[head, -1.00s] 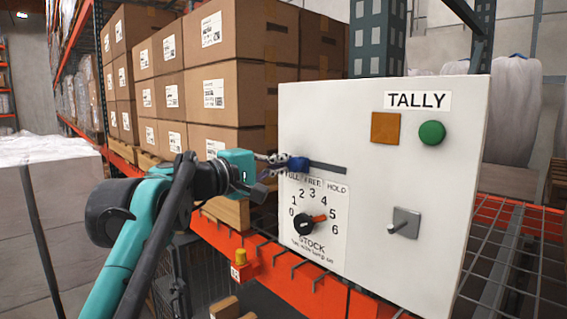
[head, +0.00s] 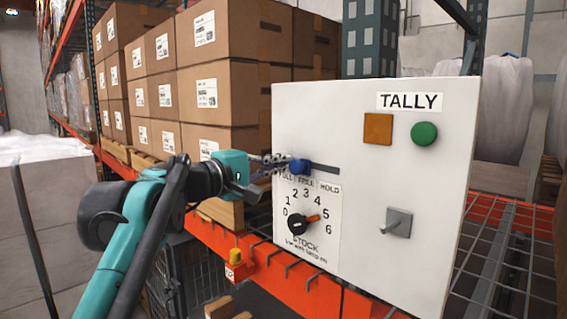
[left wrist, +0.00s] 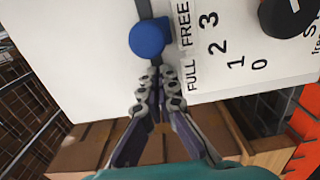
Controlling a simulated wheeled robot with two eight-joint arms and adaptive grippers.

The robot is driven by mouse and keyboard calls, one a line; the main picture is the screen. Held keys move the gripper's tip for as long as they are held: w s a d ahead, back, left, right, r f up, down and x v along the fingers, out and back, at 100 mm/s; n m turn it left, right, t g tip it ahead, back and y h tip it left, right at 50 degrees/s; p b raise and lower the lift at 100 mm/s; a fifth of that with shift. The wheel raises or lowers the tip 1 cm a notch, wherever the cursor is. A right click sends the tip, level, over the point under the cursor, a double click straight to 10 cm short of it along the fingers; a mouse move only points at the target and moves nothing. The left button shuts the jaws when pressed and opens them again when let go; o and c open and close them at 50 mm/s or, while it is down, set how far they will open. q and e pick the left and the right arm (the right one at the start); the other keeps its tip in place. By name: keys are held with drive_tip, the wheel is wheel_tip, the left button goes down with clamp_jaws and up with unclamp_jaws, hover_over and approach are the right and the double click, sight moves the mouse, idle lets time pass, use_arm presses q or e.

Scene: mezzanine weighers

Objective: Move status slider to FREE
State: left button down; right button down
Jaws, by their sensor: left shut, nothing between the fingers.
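The blue slider knob (head: 300,166) sits in a dark horizontal slot (head: 325,170) on the white TALLY panel (head: 350,115). It stands above the FREE label (head: 306,181), between FULL (head: 286,176) and HOLD (head: 330,189). In the left wrist view the round blue knob (left wrist: 150,38) is beside the lower part of the word FREE (left wrist: 186,22). My left gripper (head: 285,162) is shut and empty, on the FULL side of the knob. Its fingertips (left wrist: 157,82) are at the knob's edge and seem to touch it. My right gripper is not in view.
Below the slot is a black STOCK dial (head: 298,224) with numbers. An orange square (head: 378,129), a green button (head: 424,134) and a metal toggle (head: 397,223) are on the panel's right. Stacked cartons (head: 220,85) stand behind my left arm.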

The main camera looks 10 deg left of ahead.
use_arm(q)
drive_tip(key=v, duration=1)
idle(0.5)
drive_tip(key=shift+a, duration=0.1)
drive_tip(key=s+d+f+m+g+y+b, duration=0.15)
drive_tip(key=f+b, duration=0.35)
drive_tip(key=f, duration=0.9)
drive_tip(key=s+d+f+m+g+y+b, duration=0.1)
drive_tip(key=s+d+f+m+g+b, duration=0.3)
drive_tip(key=f, duration=1)
drive_tip(key=s+a+f+n+y+b, duration=0.15)
drive_tip(key=f+b, duration=0.45)
drive_tip(key=f, duration=0.8)
drive_tip(key=s+a+f+m+y+b, duration=0.2)
drive_tip(key=f+b, duration=0.3)
drive_tip(key=f, duration=0.8)
drive_tip(key=s+a+f+m+g+y+b, duration=0.1)
drive_tip(key=s+f+b, duration=0.4)
drive_tip(key=f, duration=0.8)
drive_tip(key=s+a+f+m+y+b, duration=0.3)
drive_tip(key=f+y+b, duration=0.1)
drive_tip(key=f, duration=0.9)
drive_tip(key=shift+s+b, duration=0.4)
drive_tip(key=shift+b, duration=0.35)
drive_tip(key=shift+a+f+g, duration=0.1)
drive_tip(key=shift+a+g, duration=0.05)
drive_tip(key=shift+g, duration=0.1)
